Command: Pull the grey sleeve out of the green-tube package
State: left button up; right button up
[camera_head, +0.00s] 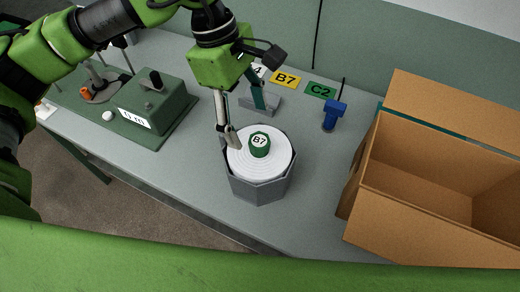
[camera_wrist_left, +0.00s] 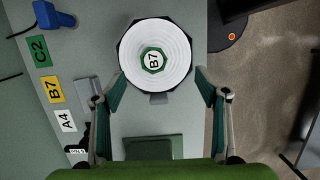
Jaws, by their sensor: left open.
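The package (camera_head: 270,168) is a white yarn disc on a green tube (camera_head: 260,150) marked B7. It stands upright on the table inside the grey octagonal sleeve (camera_head: 258,188). In the left wrist view, the sleeve shows as a dark rim (camera_wrist_left: 122,50) around the white yarn (camera_wrist_left: 178,38), with a small grey tab (camera_wrist_left: 158,98) on its near side. My left gripper (camera_head: 246,124) is open and empty, above the back left of the package. In the wrist view its fingers (camera_wrist_left: 160,86) are spread, with the sleeve's near edge between and beyond the tips. My right gripper is out of view.
An open cardboard box (camera_head: 440,185) stands at the right. A green weighing device (camera_head: 155,108) stands at the left. A blue object (camera_head: 332,115) and a grey block (camera_head: 262,104) stand behind the package, near the B7 label (camera_head: 286,79) and C2 label (camera_head: 320,91). The table front is clear.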

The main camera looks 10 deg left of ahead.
pick_arm(q)
jog(key=w+a+y, duration=0.1)
jog(key=a, duration=0.1)
jog(key=w+a, duration=0.1)
jog(key=a, duration=0.1)
jog(key=w+a+r+t+y, duration=0.1)
jog(key=a, duration=0.1)
jog(key=shift+w+a+y, duration=0.1)
jog(key=shift+a+y, duration=0.05)
jog(key=shift+y, duration=0.15)
notch_tip(320, 180, down, 7)
jog(key=shift+f+p, duration=0.1)
jog(key=shift+p, duration=0.95)
jog(key=shift+f, duration=0.25)
notch_tip(320, 180, down, 5)
jog(key=p, duration=0.3)
jog(key=shift+w+a+r, duration=0.1)
jog(key=shift+f, duration=0.35)
grip_shut()
